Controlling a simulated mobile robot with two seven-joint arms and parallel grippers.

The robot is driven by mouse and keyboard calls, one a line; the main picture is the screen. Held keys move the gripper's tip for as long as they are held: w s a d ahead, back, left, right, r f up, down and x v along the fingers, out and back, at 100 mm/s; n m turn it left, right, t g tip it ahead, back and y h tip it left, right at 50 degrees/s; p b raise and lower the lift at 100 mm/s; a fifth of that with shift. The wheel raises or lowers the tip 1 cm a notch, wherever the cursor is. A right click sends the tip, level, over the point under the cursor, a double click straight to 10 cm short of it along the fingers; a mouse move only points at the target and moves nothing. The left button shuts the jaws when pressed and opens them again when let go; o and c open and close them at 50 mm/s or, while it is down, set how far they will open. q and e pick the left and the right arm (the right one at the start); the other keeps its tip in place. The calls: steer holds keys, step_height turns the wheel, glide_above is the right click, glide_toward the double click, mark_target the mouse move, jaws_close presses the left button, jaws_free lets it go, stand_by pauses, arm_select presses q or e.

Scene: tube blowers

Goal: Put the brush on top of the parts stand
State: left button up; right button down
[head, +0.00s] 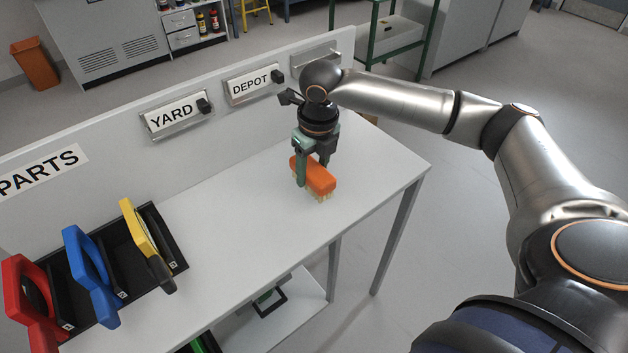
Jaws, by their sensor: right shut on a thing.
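The orange brush (319,178) with pale bristles is at the right part of the grey table, bristles down. My right gripper (313,167) is above it, shut on its body with the fingers pointing down. I cannot tell whether the bristles touch the table or hang just above it. The black stand (175,240) sits at the left of the table, below the PARTS sign (40,172). It holds a red (28,295), a blue (88,270) and a yellow (140,230) frame-like piece. My left gripper is not in view.
The table top (240,230) is clear between the stand and the brush. A low back panel (215,135) carries signs reading YARD (172,117) and DEPOT (249,84). A lower shelf (295,310) shows under the table. A green-framed rack (376,35) stands behind.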

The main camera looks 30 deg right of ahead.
mark_target(318, 165)
steer(key=shift+w+d+f, duration=0.25)
steer(key=shift+f, duration=0.2)
steer(key=shift+w+d+f, duration=0.25)
steer(key=shift+f, duration=0.15)
step_height(318, 165, down, 4)
steer(key=shift+w+d+r, duration=0.15)
steer(key=shift+r, duration=0.05)
steer(key=shift+c, duration=1.2)
jaws_free()
steer(key=r, duration=0.4)
steer(key=s+r, duration=0.1)
steer(key=r, duration=0.7)
steer(key=shift+s+d+p, duration=0.1)
steer(key=shift+s+p, duration=0.1)
steer(key=shift+p, duration=0.15)
